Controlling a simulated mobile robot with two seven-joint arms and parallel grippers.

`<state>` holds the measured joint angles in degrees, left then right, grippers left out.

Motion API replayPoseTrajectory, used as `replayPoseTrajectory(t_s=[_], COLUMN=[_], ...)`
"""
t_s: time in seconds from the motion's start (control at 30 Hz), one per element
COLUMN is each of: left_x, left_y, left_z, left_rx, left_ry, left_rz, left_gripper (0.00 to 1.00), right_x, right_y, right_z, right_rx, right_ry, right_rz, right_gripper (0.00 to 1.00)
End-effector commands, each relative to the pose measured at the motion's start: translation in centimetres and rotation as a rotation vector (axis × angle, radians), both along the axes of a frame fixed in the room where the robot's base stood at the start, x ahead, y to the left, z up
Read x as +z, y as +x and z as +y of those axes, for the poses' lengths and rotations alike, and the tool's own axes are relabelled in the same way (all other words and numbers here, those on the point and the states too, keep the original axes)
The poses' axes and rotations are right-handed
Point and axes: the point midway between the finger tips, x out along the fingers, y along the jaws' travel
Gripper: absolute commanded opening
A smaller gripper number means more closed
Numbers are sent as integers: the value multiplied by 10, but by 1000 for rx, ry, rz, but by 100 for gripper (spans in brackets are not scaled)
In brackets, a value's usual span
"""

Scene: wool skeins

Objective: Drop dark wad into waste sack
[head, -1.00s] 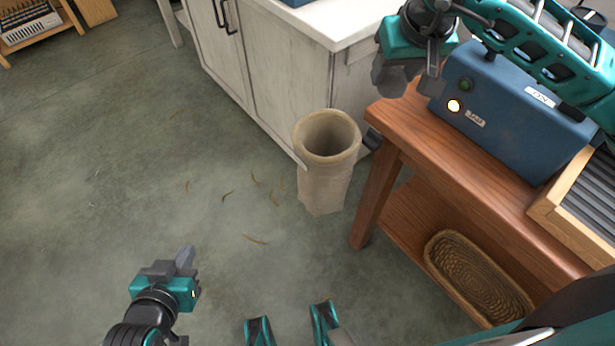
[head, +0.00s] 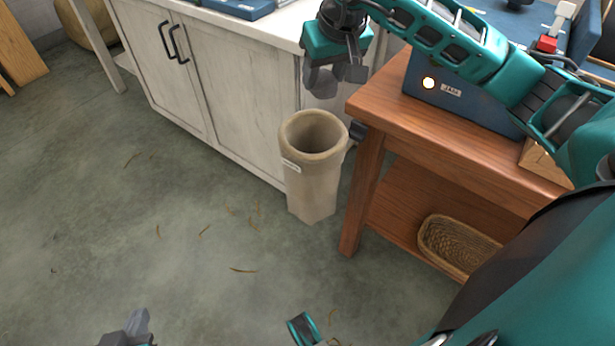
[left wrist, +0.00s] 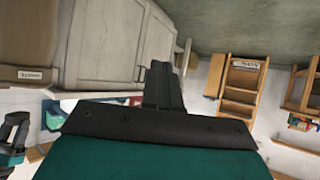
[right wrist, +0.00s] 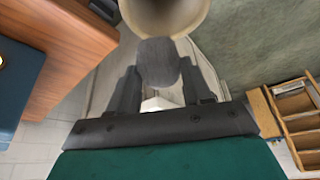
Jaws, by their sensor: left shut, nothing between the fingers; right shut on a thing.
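The waste sack (head: 313,190) is a tall beige open-topped sack with a small white label. It stands upright on the floor beside the wooden bench. My right gripper (head: 336,76) is shut on the dark wad (head: 320,84), a rounded dark grey lump. In the head view they appear just above the sack's mouth. In the right wrist view the wad (right wrist: 158,62) sits between the fingers, and the sack's rim (right wrist: 195,22) shows beyond it. My left gripper (head: 136,326) is shut and empty, low over the floor at the bottom left; its fingers show in the left wrist view (left wrist: 162,85).
A wooden bench (head: 400,120) with a blue box (head: 470,100) and a low wicker basket (head: 455,245) stands right of the sack. A whitewashed cabinet (head: 240,90) stands behind it. Thin scraps (head: 243,270) lie on the otherwise open floor at left.

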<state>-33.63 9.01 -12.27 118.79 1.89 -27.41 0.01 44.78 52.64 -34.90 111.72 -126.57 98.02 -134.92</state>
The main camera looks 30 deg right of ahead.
Motion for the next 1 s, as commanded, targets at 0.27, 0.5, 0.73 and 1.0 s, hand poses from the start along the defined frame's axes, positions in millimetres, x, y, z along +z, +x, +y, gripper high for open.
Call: replayPoseTrajectory(t_s=[0.27, 0.5, 0.73, 1.0], left_x=[-20, -41, -34, -33], left_y=[0, -3, -1, 0], left_z=[-2, -6, -10, -10], left_rx=[1, 1, -5, -6], left_ry=[-5, -14, -25, -24], left_rz=[1, 22, 17, 15], left_gripper=[0, 0, 0, 0], right_x=[-25, -53, -60, -59], right_y=[0, 0, 0, 0], right_z=[0, 0, 0, 0], right_rx=[1, 0, 1, 1], right_ry=[0, 1, 1, 0], right_rz=[1, 1, 0, 0], right_gripper=[21, 21, 21, 59])
